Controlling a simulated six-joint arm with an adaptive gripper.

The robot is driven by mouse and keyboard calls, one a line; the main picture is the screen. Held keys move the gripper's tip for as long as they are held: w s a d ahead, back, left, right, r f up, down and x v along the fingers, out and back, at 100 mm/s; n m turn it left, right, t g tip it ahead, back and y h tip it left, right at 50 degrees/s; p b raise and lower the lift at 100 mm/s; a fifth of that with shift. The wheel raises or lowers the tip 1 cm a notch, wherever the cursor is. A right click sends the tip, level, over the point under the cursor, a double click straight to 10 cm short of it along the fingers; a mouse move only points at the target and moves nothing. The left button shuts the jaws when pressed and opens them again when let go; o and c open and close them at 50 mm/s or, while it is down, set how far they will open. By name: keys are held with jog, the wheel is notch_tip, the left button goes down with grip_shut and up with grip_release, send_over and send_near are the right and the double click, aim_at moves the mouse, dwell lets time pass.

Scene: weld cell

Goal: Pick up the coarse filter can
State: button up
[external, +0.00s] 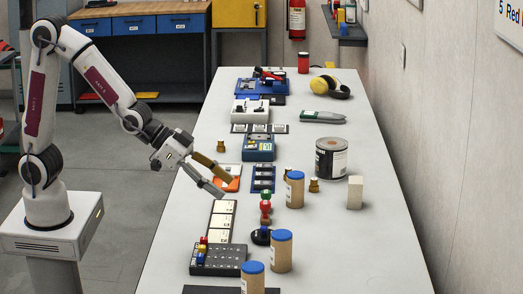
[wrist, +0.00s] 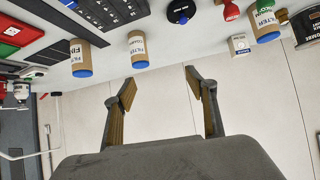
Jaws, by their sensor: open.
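Three tan filter cans with blue lids stand upright on the table. One can (external: 295,190) is at mid-table, right of the red and green stamp; another (external: 281,252) is nearer the front, and a third (external: 252,279) is at the front edge of the picture. The wrist view, which is upside down, shows cans at left (wrist: 80,60), centre (wrist: 138,50) and right (wrist: 264,27). Their labels are partly readable as "FILTER", but I cannot tell surely which is coarse. My gripper (external: 227,186) is open and empty above the table's left side, apart from all cans; its fingers also show in the wrist view (wrist: 160,84).
A large grey paint tin (external: 331,158) and a pale block (external: 355,192) stand to the right. Small brass weights, a stamp (external: 265,208) and a black tray device (external: 218,260) lie near the cans. The right side of the table is mostly clear beside the wall.

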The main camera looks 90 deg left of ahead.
jog(key=t+h, duration=0.1)
jog(key=t, duration=0.1)
send_near(280, 242)
jog(key=w+a+f, duration=0.1)
jog(key=a+f, duration=0.1)
jog(key=a, duration=0.1)
jog(key=shift+w+d+f+m+t, duration=0.1)
jog(key=shift+w+f+m+t, duration=0.2)
jog(key=shift+w+f+m, duration=0.2)
jog(key=shift+x, duration=1.25)
jog(key=shift+d+f, duration=0.1)
jog(key=shift+d+r+x, duration=0.1)
jog(key=shift+d+x, duration=0.05)
jog(key=shift+x, duration=1.1)
jog(key=shift+d+r+x, duration=0.1)
jog(key=shift+d+x, duration=0.05)
jog(key=shift+x, duration=1.15)
jog(key=c, duration=1.3)
jog(key=shift+r, duration=0.1)
jog(key=shift+c, duration=0.2)
